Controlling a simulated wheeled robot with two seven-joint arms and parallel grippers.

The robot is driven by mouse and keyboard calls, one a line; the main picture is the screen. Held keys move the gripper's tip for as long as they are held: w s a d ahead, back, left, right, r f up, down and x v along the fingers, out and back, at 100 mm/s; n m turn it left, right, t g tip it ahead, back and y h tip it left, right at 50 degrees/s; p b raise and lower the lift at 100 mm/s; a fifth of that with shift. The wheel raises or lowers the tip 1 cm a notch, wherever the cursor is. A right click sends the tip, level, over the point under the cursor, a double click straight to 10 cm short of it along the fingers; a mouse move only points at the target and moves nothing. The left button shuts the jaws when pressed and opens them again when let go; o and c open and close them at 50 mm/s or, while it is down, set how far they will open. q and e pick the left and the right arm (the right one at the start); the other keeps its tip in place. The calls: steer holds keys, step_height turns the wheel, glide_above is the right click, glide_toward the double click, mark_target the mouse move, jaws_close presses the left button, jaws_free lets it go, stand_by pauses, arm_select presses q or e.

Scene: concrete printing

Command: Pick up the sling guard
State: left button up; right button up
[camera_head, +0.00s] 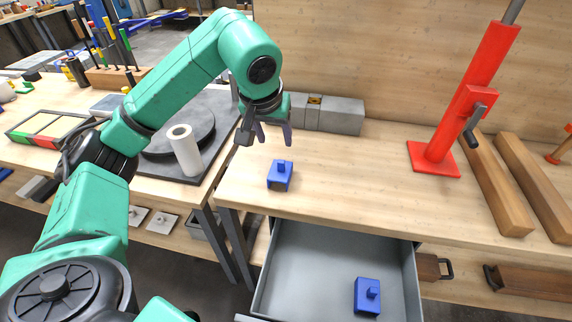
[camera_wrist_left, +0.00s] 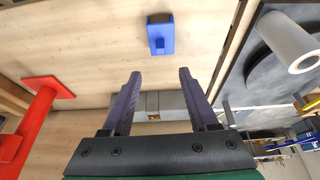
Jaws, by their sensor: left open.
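A second, similar blue block (camera_head: 367,297) lies in the open grey drawer (camera_head: 300,262) below. My left gripper (camera_head: 274,138) is open and empty above the bench, behind the blue block and apart from it. Its two dark fingers also show in the left wrist view (camera_wrist_left: 160,74) with nothing between them. My right gripper is not in view.
Grey concrete blocks (camera_head: 336,115) stand at the back of the bench. A red stand (camera_head: 435,158) and long wooden beams (camera_head: 495,185) are on the right. A white roll (camera_head: 185,150) stands on the left beside a round dark plate. The bench between is clear.

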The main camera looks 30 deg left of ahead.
mark_target(281, 161)
arm_select(q)
steer(key=p+x, duration=0.3)
steer(key=x, duration=1)
steer(key=shift+w+f, duration=0.1)
steer(key=shift+f, duration=0.1)
steer(key=shift+w+f, duration=0.1)
steer(key=shift+f, duration=0.15)
jaws_close()
